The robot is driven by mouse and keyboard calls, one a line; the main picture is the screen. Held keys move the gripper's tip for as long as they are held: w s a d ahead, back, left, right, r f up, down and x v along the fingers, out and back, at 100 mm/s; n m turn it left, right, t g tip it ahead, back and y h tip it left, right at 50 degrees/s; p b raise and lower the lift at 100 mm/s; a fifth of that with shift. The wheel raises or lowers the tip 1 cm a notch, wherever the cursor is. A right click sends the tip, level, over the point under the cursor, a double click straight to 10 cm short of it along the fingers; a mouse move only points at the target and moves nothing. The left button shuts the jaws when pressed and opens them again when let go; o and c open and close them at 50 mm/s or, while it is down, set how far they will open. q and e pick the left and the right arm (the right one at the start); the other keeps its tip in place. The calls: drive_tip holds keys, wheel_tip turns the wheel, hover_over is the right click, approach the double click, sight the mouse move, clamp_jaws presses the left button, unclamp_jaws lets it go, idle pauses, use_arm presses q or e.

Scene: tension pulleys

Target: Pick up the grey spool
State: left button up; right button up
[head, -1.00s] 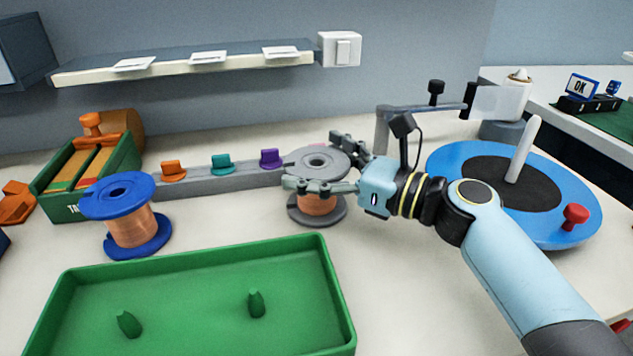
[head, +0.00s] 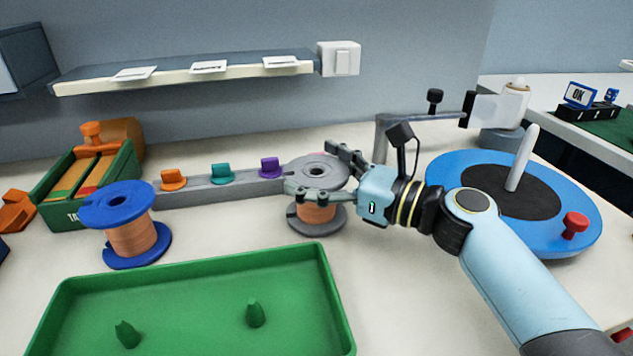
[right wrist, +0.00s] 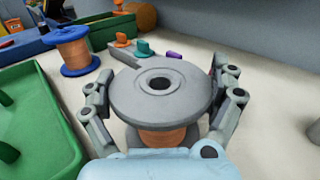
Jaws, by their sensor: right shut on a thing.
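The grey spool (head: 317,173), wound with copper-coloured wire, stands upright on the table in the head view, right of the grey rail's end. It fills the middle of the right wrist view (right wrist: 160,92). The right wrist view shows the fingers (right wrist: 165,108) along both sides of the spool. Whether its lower flange touches the table is hard to tell. My left gripper is not in view.
A blue spool (head: 131,237) stands at left, behind a green tray (head: 190,275) with two pegs. A grey rail (head: 215,185) carries coloured clips. A blue turntable (head: 440,167) with a white post lies right, under my right arm. A shelf (head: 190,70) hangs behind.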

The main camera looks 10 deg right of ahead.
drive_tip(key=shift+r, duration=0.6)
drive_tip(key=s+d+r+p, duration=0.3)
drive_tip(key=s+d+r, duration=0.3)
drive_tip(key=s+r, duration=0.4)
